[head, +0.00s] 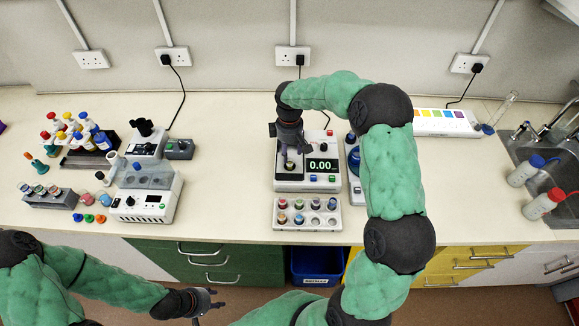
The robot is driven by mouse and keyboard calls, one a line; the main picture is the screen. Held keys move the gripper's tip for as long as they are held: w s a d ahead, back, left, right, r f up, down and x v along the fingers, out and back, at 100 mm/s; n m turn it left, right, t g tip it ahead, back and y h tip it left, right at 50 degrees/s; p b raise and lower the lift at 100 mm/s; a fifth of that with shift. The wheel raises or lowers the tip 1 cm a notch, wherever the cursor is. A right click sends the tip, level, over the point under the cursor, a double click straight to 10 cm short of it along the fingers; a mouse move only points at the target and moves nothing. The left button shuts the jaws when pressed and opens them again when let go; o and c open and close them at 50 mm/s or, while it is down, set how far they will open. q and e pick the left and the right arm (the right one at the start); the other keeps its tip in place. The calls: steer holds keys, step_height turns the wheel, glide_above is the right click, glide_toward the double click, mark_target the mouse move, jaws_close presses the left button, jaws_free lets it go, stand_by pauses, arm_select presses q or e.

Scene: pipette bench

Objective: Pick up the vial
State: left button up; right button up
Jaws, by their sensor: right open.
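A small vial (290,166) with a dark cap stands on the pan of the balance (322,182), whose display reads 0.00. My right gripper (290,152) reaches down over the balance from above. It is open around or just above this vial; I cannot tell whether its fingers touch it, and they partly hide it. More vials with coloured caps stand in the white rack (318,220) in front of the balance. My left gripper (218,299) is open and empty in front of the bench's front edge, low in the view.
Left are a dropper-bottle rack (88,160), a heater block (147,200), a grey vial rack (50,201) and loose caps. A blue device (353,160) stands right of the balance. Wash bottles (543,204) stand by the sink (548,160).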

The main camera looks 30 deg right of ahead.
mark_target(290, 161)
steer(key=shift+s+f, duration=0.15)
steer(key=shift+f, duration=2.75)
steer(key=c, duration=1)
